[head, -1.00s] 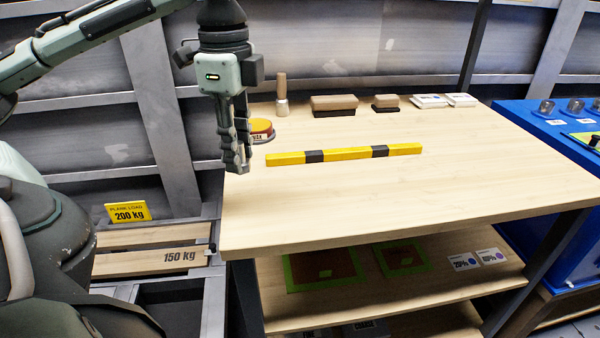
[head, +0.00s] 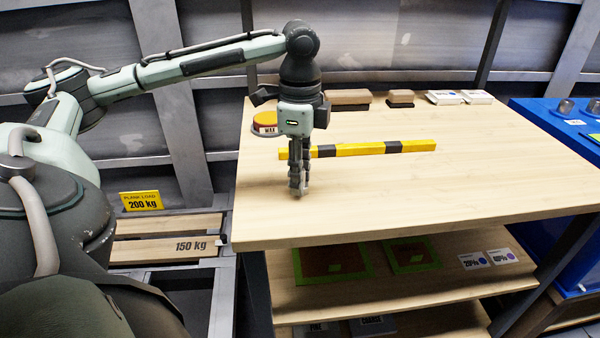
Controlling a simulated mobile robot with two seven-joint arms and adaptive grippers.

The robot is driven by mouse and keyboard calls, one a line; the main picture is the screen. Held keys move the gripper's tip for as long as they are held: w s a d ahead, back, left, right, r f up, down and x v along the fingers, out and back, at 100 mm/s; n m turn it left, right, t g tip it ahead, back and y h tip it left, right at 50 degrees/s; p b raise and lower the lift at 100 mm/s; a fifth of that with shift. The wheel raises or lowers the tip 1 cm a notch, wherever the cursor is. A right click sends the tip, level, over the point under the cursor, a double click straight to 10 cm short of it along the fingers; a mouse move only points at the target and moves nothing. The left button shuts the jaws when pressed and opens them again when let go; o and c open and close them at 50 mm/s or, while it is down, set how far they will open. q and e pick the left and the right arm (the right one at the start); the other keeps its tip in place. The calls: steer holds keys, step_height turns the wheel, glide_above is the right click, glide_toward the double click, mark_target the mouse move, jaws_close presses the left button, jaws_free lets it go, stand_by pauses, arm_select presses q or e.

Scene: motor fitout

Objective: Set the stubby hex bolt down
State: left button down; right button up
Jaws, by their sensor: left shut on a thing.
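My left gripper (head: 299,188) points straight down over the left part of the wooden bench top (head: 400,195). Its fingers are shut on the stubby hex bolt, of which only a small grey bit shows between the fingertips. The fingertips are low, at or just above the wood; I cannot tell whether the bolt touches it. My right gripper is not in view.
A yellow and black striped bar (head: 360,149) lies just behind the gripper. An orange-topped tin (head: 265,122) stands at the left edge. Wooden blocks (head: 349,97) and white cards (head: 445,98) line the back. The bench front and right are clear.

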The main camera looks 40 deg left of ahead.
arm_select(q)
steer(key=shift+f, duration=0.1)
steer(key=c, duration=1.2)
jaws_free()
step_height(320, 180, up, 12)
